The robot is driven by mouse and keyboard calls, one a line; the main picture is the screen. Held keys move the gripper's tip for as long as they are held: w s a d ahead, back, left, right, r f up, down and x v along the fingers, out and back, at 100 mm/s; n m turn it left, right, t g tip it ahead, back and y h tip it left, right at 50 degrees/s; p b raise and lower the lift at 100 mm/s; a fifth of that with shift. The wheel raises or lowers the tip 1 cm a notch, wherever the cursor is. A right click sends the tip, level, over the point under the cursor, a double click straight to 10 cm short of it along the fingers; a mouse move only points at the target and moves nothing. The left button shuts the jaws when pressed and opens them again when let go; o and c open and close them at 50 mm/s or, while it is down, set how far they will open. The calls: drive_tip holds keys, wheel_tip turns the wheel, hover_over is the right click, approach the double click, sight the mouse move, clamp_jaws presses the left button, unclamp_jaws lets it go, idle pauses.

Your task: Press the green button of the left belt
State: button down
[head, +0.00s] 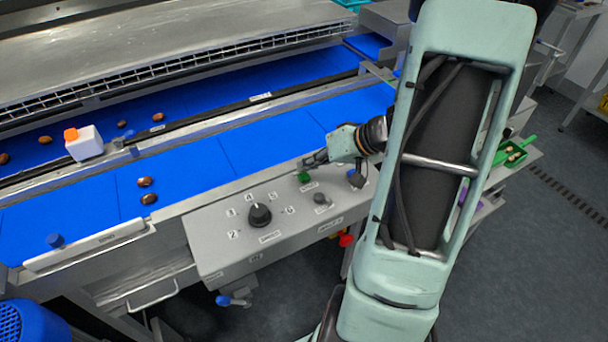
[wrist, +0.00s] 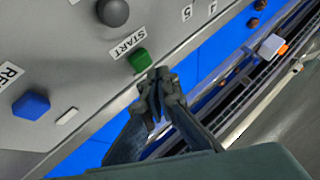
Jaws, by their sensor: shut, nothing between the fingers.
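The green button (head: 304,177) sits on the grey control panel (head: 225,259) along the front of the blue belt (head: 180,170). In the wrist view the green button (wrist: 138,58) has a START label beside it. My gripper (head: 314,159) is shut and empty, at the panel's belt-side edge. In the wrist view the fingertips (wrist: 158,76) are just beside the green button, toward the belt. The button's top stays uncovered there. I cannot tell the height of the fingertips above the panel or whether they touch the button.
The panel also carries a black numbered dial (head: 260,214), a grey button (head: 320,199) and a blue button (wrist: 31,105). A red knob (head: 346,240) is below the panel's right end. Brown dates (head: 149,199) and a white box with an orange top (head: 84,143) are on the belts.

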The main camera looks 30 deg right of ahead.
drive_tip(key=shift+f+b, duration=0.15)
drive_tip(key=shift+b, duration=0.15)
drive_tip(key=shift+f+b, duration=0.3)
drive_tip(key=shift+b, duration=0.3)
